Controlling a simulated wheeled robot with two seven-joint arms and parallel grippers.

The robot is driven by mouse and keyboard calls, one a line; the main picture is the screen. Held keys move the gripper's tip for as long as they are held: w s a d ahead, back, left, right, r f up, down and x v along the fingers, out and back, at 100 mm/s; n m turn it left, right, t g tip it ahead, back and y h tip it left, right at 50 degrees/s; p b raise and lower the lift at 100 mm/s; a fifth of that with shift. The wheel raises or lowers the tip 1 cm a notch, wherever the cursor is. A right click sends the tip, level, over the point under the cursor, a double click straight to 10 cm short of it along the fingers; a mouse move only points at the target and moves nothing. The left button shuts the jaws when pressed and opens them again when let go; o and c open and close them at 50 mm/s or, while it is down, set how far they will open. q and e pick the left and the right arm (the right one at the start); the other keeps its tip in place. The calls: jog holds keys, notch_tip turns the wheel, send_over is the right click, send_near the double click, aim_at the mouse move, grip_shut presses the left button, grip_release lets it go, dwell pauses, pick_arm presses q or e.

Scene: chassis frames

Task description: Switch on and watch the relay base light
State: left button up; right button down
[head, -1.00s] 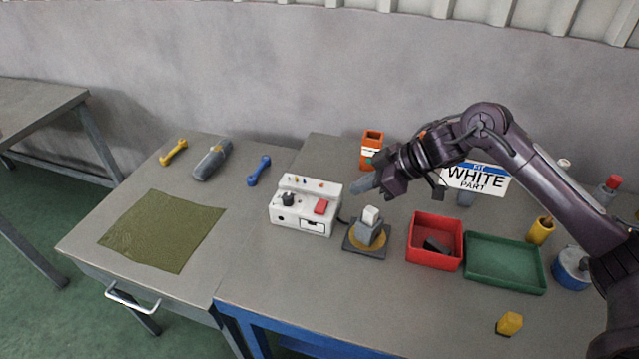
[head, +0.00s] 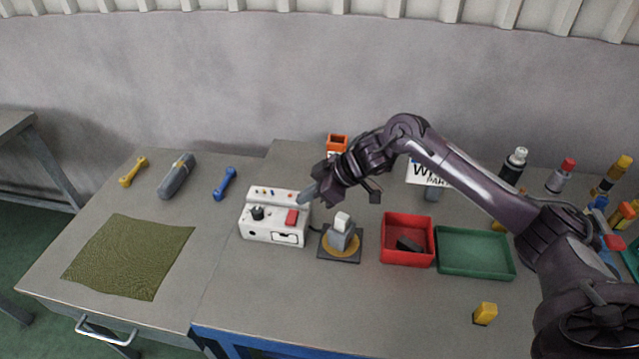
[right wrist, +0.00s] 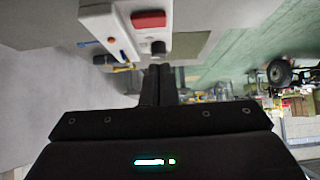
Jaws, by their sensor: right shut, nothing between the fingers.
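The white control box (head: 262,233) stands on the bench in the head view, with a black knob (head: 257,212), a red switch (head: 292,217) and a raised back strip with small coloured lamps. Right of it is the relay base (head: 341,257), a dark square plate with a yellow disc, bearing a grey block with a white top (head: 342,221). My right gripper (head: 304,197) is shut and empty, its tip just above the box's right end, near the red switch. The right wrist view shows the red switch (right wrist: 148,19) and knob (right wrist: 158,48) beyond the fingers. Contact cannot be told. My left gripper is out of view.
A red bin (head: 407,261) holding a dark piece and a green tray (head: 475,270) stand to the right. An orange container (head: 337,143) and a sign (head: 431,174) stand behind. An olive cloth (head: 128,255) lies left. Several bottles stand at far right.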

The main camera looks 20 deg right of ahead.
aim_at(287, 219)
jog(key=x, duration=0.3)
jog(key=shift+w+a+f+p, duration=0.15)
jog(key=shift+a+p, duration=0.15)
jog(key=shift+p, duration=0.1)
notch_tip(287, 219, down, 3)
jog(key=shift+d+r+p, duration=0.1)
jog(key=shift+r+p, duration=0.05)
jog(key=shift+p, duration=0.3)
jog(key=shift+d+f, duration=0.1)
jog(key=shift+f, duration=0.55)
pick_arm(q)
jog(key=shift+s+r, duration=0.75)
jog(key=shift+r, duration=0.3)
